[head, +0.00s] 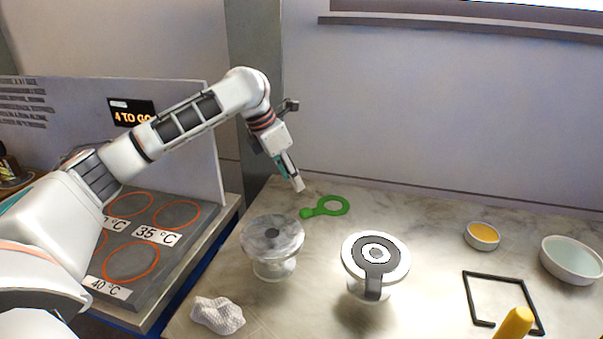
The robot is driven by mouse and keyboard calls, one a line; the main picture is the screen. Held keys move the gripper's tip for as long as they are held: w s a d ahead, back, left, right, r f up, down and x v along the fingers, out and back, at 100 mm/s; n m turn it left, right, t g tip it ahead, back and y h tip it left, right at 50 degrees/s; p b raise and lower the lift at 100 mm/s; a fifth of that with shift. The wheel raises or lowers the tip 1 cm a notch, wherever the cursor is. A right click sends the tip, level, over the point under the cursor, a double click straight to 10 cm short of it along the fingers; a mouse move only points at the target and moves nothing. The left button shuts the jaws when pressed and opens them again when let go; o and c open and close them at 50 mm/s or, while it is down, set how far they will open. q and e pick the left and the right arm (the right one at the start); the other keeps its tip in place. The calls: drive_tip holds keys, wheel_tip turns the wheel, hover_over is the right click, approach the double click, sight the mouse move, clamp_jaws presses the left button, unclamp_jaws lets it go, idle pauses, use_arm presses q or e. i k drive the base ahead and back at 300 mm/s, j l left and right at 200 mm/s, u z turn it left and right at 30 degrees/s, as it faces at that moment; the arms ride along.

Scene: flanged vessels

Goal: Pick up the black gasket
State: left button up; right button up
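The black gasket (373,286) is a dark ring with a tab. It lies on top of the right white flanged vessel (401,267), with its tab toward the front edge. My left gripper (297,184) points down above the table, behind the left vessel and left of the green gasket, apart from the black gasket. Its fingers show edge-on, so I cannot tell if they are open or shut. My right gripper is not in view.
A second flanged vessel (272,236) with a grey marbled top stands on the left. A crumpled white cloth (217,315) lies in front of it. On the right are a yellow-filled bowl (482,236), a pale bowl (572,261), a black outline (469,296) and a yellow handle (514,325).

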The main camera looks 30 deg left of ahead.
sight(374, 273)
drive_tip(key=k, duration=1.5)
